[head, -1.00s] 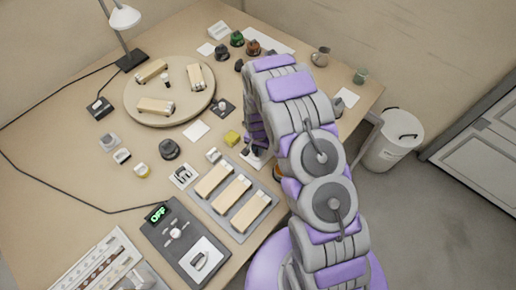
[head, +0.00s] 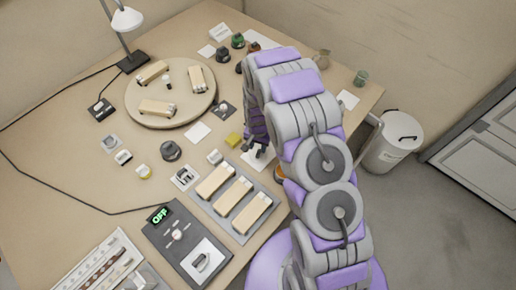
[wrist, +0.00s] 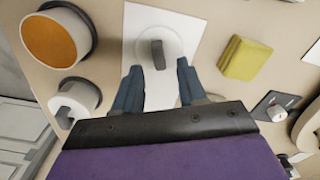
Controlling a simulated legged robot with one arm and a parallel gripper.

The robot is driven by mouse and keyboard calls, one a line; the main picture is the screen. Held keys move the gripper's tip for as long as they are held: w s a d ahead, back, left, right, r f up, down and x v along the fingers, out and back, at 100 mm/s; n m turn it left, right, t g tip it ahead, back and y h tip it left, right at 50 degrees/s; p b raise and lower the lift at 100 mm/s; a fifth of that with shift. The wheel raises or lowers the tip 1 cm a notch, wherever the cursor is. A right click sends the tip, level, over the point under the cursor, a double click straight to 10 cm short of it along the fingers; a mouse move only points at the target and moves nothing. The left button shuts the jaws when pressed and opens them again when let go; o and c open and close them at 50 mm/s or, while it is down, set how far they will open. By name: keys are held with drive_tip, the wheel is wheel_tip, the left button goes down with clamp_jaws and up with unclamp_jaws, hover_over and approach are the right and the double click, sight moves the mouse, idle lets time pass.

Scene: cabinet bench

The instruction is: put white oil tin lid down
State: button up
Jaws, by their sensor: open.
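The white lid (wrist: 143,47), a pale round disc with a dark upright handle, lies flat on a white sheet (wrist: 185,22) in the wrist view. My gripper (wrist: 158,82) is open, its two blue-grey fingers apart and empty just short of the lid's handle. In the head view my gripper (head: 257,148) is over the right part of the bench, above the sheet (head: 250,162). The lid is hidden there or too small to make out. A round dark-rimmed container with an orange top (wrist: 50,40) stands left of the sheet in the wrist view; I cannot tell whether it is the oil tin.
A white round item (wrist: 75,103) stands below the orange-topped container. A yellow block (wrist: 245,57) is right of the sheet. In the head view, a grey tray (head: 238,208) with wooden blocks, a round board (head: 190,118) and a lamp (head: 128,20) occupy the bench.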

wheel_tip(320, 180, up, 8)
drive_tip(key=p, duration=0.1)
wheel_tip(320, 180, up, 12)
drive_tip(key=n, duration=0.1)
hover_over(258, 152)
drive_tip(key=s+d, duration=0.4)
drive_tip(key=s, duration=0.2)
drive_tip(key=s+d+r+n, duration=0.1)
drive_tip(key=s+d+r, duration=0.1)
drive_tip(key=s+r, duration=0.3)
drive_tip(key=s+d+r+n+g, duration=0.1)
drive_tip(key=s+r, duration=0.5)
drive_tip(key=s, duration=0.8)
drive_tip(key=s+d+r+n, duration=0.1)
drive_tip(key=s+d+r, duration=0.2)
drive_tip(key=s+r, duration=0.3)
drive_tip(key=s, duration=0.4)
drive_tip(key=shift+s+d+r+g, duration=0.15)
drive_tip(key=shift+d+g, duration=0.2)
drive_tip(key=shift+g, duration=0.05)
